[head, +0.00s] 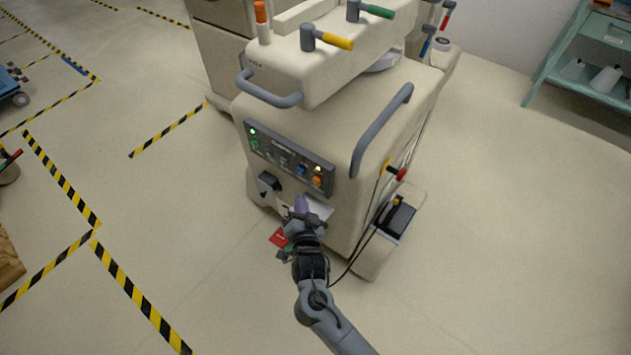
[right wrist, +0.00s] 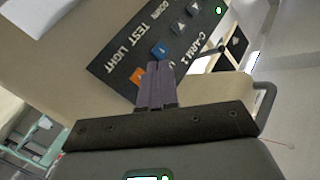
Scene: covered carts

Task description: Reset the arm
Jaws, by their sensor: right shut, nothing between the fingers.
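My right gripper (head: 302,204) is in front of the beige cart's front face, below the control panel (head: 290,160). Its purple fingers are together with nothing between them. In the right wrist view the shut fingers (right wrist: 156,86) point at the panel (right wrist: 165,45), overlapping its lower edge near an orange button (right wrist: 138,76) and a blue button (right wrist: 160,50). I cannot tell whether the fingertips touch the panel. My left gripper is not in view.
The beige cart (head: 330,120) carries grey handles (head: 380,130) and coloured levers (head: 328,40). A black box with a cable (head: 397,218) sits at its right side. Yellow-black floor tape (head: 140,300) lies at left. A green shelf (head: 590,60) stands at upper right. Floor at right is clear.

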